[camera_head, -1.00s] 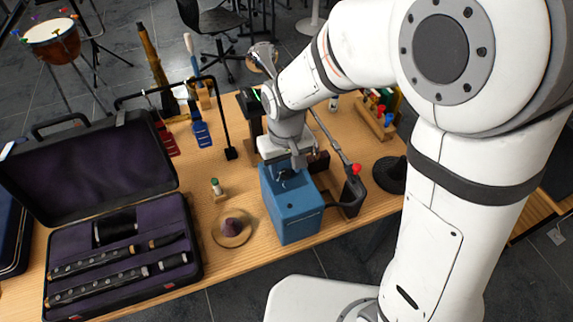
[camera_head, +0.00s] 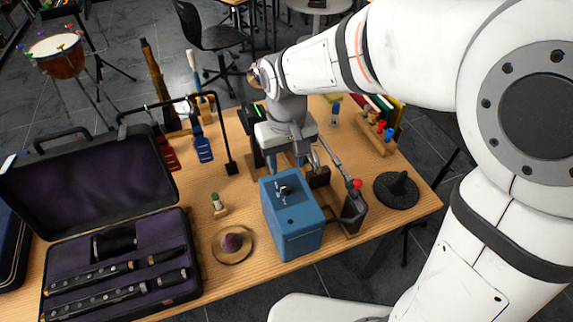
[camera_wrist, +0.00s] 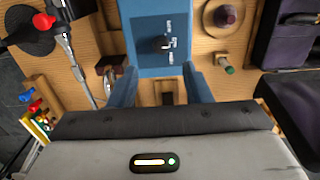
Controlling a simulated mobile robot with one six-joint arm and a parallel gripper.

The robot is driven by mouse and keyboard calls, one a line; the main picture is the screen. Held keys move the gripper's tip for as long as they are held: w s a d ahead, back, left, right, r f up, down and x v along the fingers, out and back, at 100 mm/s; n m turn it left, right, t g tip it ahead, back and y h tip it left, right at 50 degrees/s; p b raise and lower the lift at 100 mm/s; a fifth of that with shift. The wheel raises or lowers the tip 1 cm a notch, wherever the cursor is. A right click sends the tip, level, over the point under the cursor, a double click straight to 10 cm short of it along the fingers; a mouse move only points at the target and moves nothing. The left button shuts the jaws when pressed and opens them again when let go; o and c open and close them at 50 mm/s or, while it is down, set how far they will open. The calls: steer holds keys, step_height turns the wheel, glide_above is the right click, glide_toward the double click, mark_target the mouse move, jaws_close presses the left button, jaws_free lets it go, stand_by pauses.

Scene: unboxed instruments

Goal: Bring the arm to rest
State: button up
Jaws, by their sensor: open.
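My gripper (camera_head: 287,160) hangs pointing down, just behind the top of a blue box in the head view. Its two blue fingers are apart and empty; in the wrist view my gripper (camera_wrist: 159,76) shows a wooden surface between the fingers. The blue box (camera_head: 293,232) stands upright near the table's front edge, with a small dark knob and pale marks on its top. In the wrist view the blue box (camera_wrist: 135,45) lies just past the fingertips. Whether the fingers touch it I cannot tell.
An open instrument case (camera_head: 192,270) holds dark tube pieces at the left. A black stand with a red knob (camera_head: 357,184) is right beside the box. A black cone base (camera_head: 392,190), a wooden rack (camera_head: 371,140) and a round dish (camera_head: 217,247) also stand on the table (camera_head: 350,243).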

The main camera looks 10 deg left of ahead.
stand_by(0.4)
steer(key=s+d+r+m+t, duration=0.1)
steer(key=s+d+m, duration=0.1)
steer(key=d, duration=0.5)
steer(key=s+d+r+m+t, duration=0.1)
steer(key=s+d+r+m, duration=0.1)
steer(key=d, duration=0.6)
steer(key=s+d+r+m+t, duration=0.1)
steer(key=s+d, duration=0.3)
steer(key=d, duration=0.4)
steer(key=shift+r+m, duration=0.3)
steer(key=shift+m, duration=0.3)
